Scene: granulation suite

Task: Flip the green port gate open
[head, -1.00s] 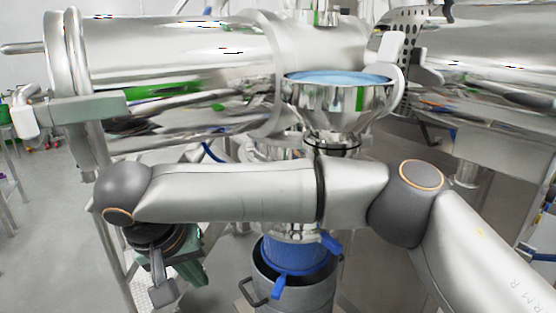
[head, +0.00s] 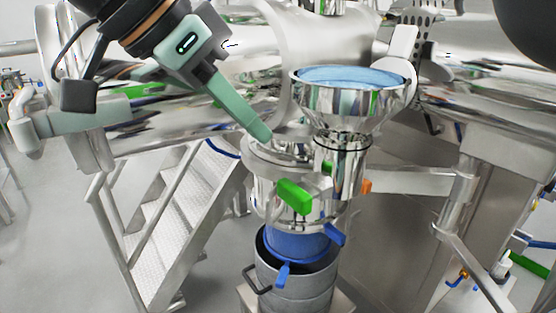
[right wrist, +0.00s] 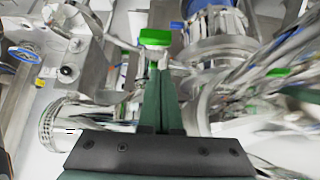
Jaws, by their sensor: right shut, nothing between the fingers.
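The green port gate handle (head: 295,196) is a bright green block on the front of the steel port body (head: 262,205), below the funnel. In the right wrist view a green block (right wrist: 155,37) shows just beyond my fingertips; whether it touches them cannot be told. In the right wrist view the closed fingers (right wrist: 158,72) point up the middle.
A steel funnel (head: 345,100) with blue contents stands right of the fingertips. A blue sleeve with blue clamps (head: 284,275) leads into a grey drum (head: 296,291) below. Metal stairs (head: 175,220) stand left. Large steel cylinders fill the back. Floor is open at the far left.

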